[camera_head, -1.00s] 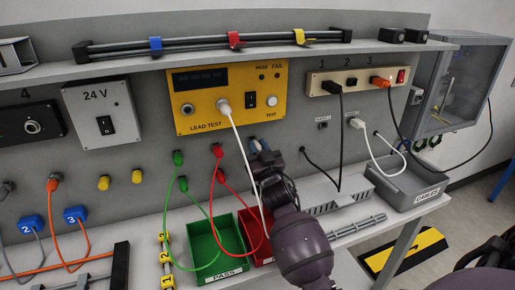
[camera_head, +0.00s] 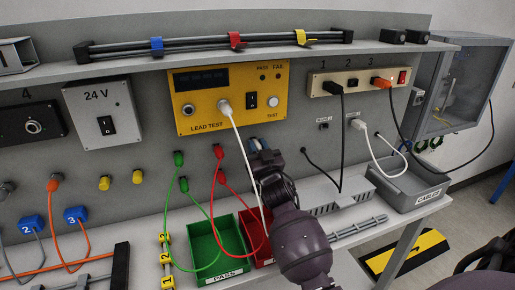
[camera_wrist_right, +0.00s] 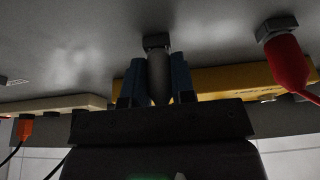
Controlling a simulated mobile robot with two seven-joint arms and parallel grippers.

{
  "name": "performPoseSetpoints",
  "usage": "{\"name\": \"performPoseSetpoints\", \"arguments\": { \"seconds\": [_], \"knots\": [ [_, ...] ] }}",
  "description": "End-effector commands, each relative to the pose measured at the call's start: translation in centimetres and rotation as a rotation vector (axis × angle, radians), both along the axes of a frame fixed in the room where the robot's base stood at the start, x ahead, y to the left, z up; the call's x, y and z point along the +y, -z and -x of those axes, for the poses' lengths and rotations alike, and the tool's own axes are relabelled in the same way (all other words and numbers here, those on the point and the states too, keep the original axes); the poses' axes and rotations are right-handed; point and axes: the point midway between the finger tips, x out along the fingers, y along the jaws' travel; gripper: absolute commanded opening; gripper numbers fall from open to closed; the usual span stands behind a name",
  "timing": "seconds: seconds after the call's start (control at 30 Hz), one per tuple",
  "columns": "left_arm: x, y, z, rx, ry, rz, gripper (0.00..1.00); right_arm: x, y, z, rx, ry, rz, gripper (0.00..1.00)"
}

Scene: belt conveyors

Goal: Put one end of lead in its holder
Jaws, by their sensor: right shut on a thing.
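A white lead has one end plugged into the yellow lead tester (camera_head: 262,85) at its socket (camera_head: 224,105). The lead (camera_head: 240,141) hangs down past my right arm. My right gripper (camera_head: 258,146) is up against the grey wall, right of the red lead's ends. My left gripper is not in view.
A green lead (camera_head: 179,158) and a red lead (camera_head: 218,151) hang on the wall to the left. Below are a green PASS bin (camera_head: 222,270) and a red bin, partly hidden by my arm. A grey cables tray (camera_head: 425,197) stands at the right.

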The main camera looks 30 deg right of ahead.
Motion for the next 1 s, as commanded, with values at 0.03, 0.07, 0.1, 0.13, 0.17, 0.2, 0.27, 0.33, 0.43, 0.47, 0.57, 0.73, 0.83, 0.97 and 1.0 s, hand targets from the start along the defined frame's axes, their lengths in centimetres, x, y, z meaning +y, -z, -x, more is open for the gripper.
{"name": "performPoseSetpoints", "arguments": {
  "seconds": [0.03, 0.07, 0.1, 0.13, 0.17, 0.2, 0.27, 0.33, 0.43, 0.47, 0.57, 0.73, 0.83, 0.97, 1.0],
  "knots": [
    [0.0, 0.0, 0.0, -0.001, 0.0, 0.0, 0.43, 0.0, 0.0, 0.0, 0.0, 0.0, 0.0, 0.0],
    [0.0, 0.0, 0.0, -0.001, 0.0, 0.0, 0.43, 0.0, 0.0, 0.0, 0.0, 0.0, 0.0, 0.0],
    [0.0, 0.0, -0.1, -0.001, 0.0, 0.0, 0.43, 0.0, 0.0, 0.0, 0.0, 0.0, 0.0, 0.0],
    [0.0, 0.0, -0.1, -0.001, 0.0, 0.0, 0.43, 0.0, 0.0, 0.0, 0.0, 0.0, 0.0, 0.0],
    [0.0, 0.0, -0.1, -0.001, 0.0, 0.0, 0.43, 0.0, 0.0, 0.0, 0.0, 0.0, 0.0, 0.25],
    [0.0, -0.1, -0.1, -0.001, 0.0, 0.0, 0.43, 0.0, 0.0, 0.0, 0.0, 0.0, 0.0, 0.31],
    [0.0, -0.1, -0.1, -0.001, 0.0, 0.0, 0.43, 0.0, 0.0, 0.0, 0.0, 0.0, 0.0, 0.41],
    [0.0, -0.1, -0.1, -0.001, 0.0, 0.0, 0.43, 0.0, 0.0, 0.0, 0.0, 0.0, 0.0, 0.51],
    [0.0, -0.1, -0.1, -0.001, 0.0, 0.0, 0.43, 0.0, 0.0, 0.0, 0.0, 0.0, 0.0, 0.53],
    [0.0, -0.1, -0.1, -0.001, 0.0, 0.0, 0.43, 0.0, 0.0, 0.0, 0.0, 0.0, 0.0, 0.53],
    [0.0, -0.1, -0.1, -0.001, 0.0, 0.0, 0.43, 0.0, 0.0, 0.0, 0.0, 0.0, 0.0, 0.53],
    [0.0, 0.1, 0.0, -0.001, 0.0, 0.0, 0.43, 0.1, 0.3, 0.5, 0.001, 0.0, -0.001, 0.53],
    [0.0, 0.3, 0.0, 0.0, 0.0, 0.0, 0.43, 0.3, 0.6, 1.6, 0.002, 0.001, -0.001, 0.53],
    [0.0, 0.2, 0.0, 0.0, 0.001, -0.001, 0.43, 0.9, 0.5, 3.7, 0.0, 0.0, 0.0, 0.53],
    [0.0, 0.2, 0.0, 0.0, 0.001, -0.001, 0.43, 1.0, 0.4, 4.5, 0.0, 0.0, 0.0, 0.53]
  ]
}}
